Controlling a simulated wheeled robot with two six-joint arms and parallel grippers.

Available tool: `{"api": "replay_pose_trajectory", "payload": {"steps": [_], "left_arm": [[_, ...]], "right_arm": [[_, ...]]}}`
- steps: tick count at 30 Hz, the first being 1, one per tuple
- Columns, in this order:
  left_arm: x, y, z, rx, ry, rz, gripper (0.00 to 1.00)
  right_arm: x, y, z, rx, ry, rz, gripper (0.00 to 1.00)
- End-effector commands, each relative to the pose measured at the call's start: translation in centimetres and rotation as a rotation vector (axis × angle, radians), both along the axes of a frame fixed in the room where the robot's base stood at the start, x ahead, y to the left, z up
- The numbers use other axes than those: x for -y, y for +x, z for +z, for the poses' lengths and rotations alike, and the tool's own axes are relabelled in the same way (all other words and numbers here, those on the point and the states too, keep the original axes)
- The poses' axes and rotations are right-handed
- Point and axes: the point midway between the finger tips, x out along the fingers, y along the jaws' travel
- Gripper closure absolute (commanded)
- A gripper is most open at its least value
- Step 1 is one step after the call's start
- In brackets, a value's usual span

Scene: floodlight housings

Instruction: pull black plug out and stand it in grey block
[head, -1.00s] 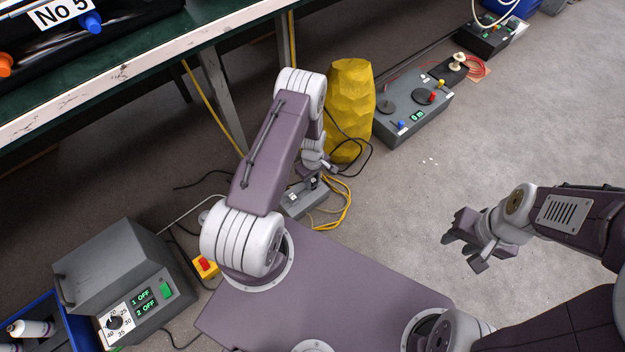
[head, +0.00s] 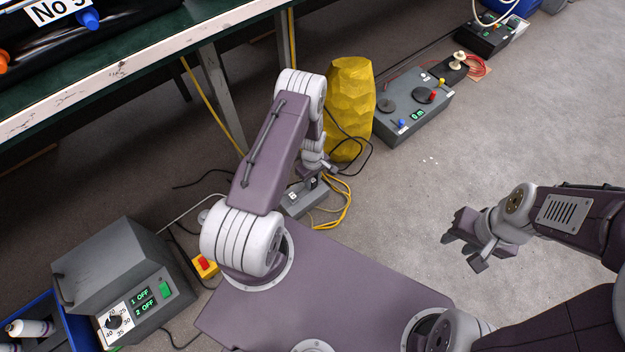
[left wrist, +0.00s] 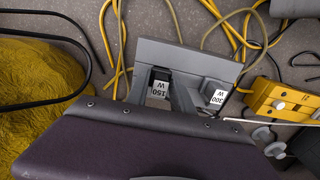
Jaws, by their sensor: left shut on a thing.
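The grey block (head: 304,203) stands on the floor beyond my base, beneath my left gripper (head: 322,168). In the left wrist view the grey block (left wrist: 205,58) carries two white labels, 150 W and 300 W. The black plug (left wrist: 160,74) is at the 150 W label, and a dark part of it shows under the gripper in the head view (head: 313,182). My left gripper is shut on the black plug; my purple wrist hides part of the grip. I cannot tell how deep the plug sits. My right gripper (head: 463,252) is open and empty above bare floor.
Yellow cables (head: 346,205) and a black cable lie beside the block. A yellow faceted pillar (head: 351,110) stands behind it, with a grey control box (head: 413,105) to the right. A grey dial unit (head: 125,280) and an emergency-stop box (head: 205,266) are left. Floor at right is clear.

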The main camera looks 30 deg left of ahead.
Motion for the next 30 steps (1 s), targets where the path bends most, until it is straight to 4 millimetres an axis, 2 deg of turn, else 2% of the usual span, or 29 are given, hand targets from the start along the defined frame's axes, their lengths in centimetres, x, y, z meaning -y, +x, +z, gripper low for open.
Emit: {"api": "replay_pose_trajectory", "payload": {"steps": [19,20,22,30], "left_arm": [[0.0,0.0,-1.4,0.0,0.0,0.0,1.0],[0.0,0.0,-1.3,0.0,0.0,0.0,0.66],[0.0,0.0,-1.3,0.0,0.0,0.0,0.47],[0.0,0.0,-1.3,0.0,0.0,0.0,0.46]], "right_arm": [[0.0,0.0,-1.0,0.0,0.0,0.0,0.64],[0.0,0.0,-1.0,0.0,0.0,0.0,0.64],[0.0,0.0,-1.0,0.0,0.0,0.0,0.64],[0.0,0.0,-0.9,0.0,0.0,0.0,0.64]]}}
